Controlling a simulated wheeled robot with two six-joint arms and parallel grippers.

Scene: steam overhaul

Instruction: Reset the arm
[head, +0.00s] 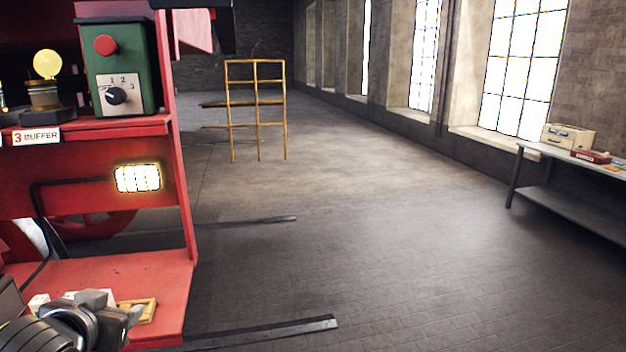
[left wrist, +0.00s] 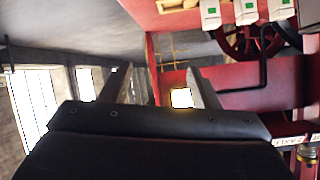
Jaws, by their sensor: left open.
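My left gripper (head: 128,316) is low at the left of the head view, over the red ledge (head: 150,275) of the red machine. In the left wrist view its two dark fingers stand apart with an empty gap (left wrist: 158,82) between them, so it is open and holds nothing. That view is turned, with the windows at its left and the red machine at its right. My right gripper is in neither view.
A lit lamp (head: 138,178) is on the red face. A wooden tray (head: 148,310) lies by my gripper.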

